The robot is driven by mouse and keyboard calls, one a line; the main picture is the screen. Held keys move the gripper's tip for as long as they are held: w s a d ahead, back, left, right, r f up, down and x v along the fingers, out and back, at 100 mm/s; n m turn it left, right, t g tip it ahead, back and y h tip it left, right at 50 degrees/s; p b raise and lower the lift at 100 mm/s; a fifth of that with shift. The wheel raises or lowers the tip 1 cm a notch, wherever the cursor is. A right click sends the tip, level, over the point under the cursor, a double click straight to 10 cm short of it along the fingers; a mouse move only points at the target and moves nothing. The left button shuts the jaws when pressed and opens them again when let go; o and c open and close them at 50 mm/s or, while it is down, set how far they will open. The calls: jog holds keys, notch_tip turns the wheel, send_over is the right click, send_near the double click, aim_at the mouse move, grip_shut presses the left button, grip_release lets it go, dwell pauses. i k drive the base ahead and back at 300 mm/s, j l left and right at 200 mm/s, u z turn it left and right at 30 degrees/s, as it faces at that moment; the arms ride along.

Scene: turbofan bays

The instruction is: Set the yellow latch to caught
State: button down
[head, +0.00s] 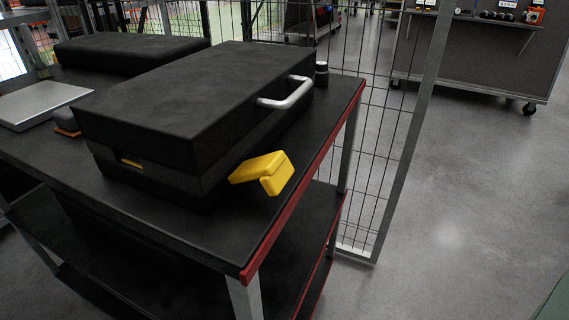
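The yellow latch (264,172) is on the right-hand side of a black case (185,105), near its front corner. It sticks outward from the case and its end piece angles downward over the bench top. I cannot tell from this view whether it is engaged with anything. A small yellow mark (131,163) shows on the case's front face. A silver handle (287,93) is on the case's right side, and the lid looks down. My gripper is not in view.
The case stands on a dark bench (225,235) with a red edge (305,185). A grey flat plate (40,104) and another black case (130,46) lie on the bench to the left and behind. A wire mesh fence (385,150) stands behind. The floor (450,220) on the right is clear.

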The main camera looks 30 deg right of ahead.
aim_at(273, 170)
jog(key=z, duration=0.4)
jog(key=k+j+z, duration=0.25)
jog(key=z, duration=0.15)
jog(key=k+j+z, duration=0.15)
jog(key=k+z, duration=0.25)
jog(key=k+j+z, duration=0.1)
jog(key=k, duration=0.8)
